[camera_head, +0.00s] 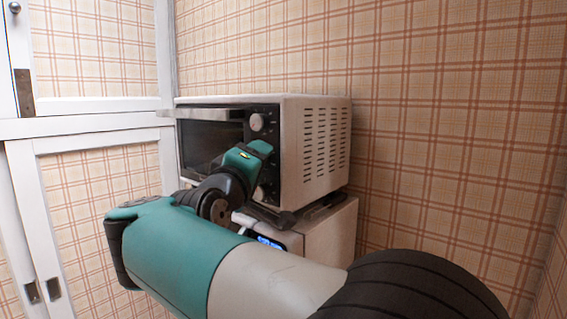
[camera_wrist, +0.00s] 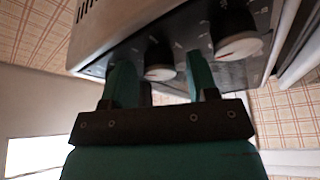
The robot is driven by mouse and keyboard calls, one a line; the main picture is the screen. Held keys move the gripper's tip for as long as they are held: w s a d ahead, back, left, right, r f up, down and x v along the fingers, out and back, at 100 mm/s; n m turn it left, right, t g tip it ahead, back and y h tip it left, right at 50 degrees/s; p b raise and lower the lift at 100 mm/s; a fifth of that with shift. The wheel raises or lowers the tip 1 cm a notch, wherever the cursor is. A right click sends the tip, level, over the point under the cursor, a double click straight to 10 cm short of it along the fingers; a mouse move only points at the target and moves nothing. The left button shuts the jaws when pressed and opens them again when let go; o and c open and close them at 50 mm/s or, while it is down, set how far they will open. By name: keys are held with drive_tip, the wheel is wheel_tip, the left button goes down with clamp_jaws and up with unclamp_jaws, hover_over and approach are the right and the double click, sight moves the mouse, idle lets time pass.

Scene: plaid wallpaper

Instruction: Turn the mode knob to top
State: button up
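A white toaster oven (camera_head: 318,150) with a black front panel stands at the middle of the head view. One black knob with a pale face (camera_head: 257,122) shows at the top of its panel. My gripper (camera_head: 262,148) is at the panel just below that knob and hides the panel's middle. In the wrist view my gripper (camera_wrist: 161,78) is open, with its two teal fingers apart on either side of one knob (camera_wrist: 160,62). I cannot tell whether they touch it. A second knob (camera_wrist: 236,38) sits right of the fingers. No label is readable, so I cannot tell which is the mode knob.
The oven stands on a white appliance (camera_head: 328,232) with a small lit blue display (camera_head: 270,242). A plaid wall (camera_head: 440,130) is behind and to the right. White framed panels (camera_head: 90,130) stand at the left.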

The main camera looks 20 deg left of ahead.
drive_tip(key=s+f+b, duration=0.1)
drive_tip(key=s+b, duration=0.2)
drive_tip(key=s, duration=0.4)
drive_tip(key=shift+s+a+b, duration=0.15)
drive_tip(key=shift+s+b, duration=0.05)
drive_tip(key=shift+b, duration=0.2)
drive_tip(key=shift+f, duration=0.1)
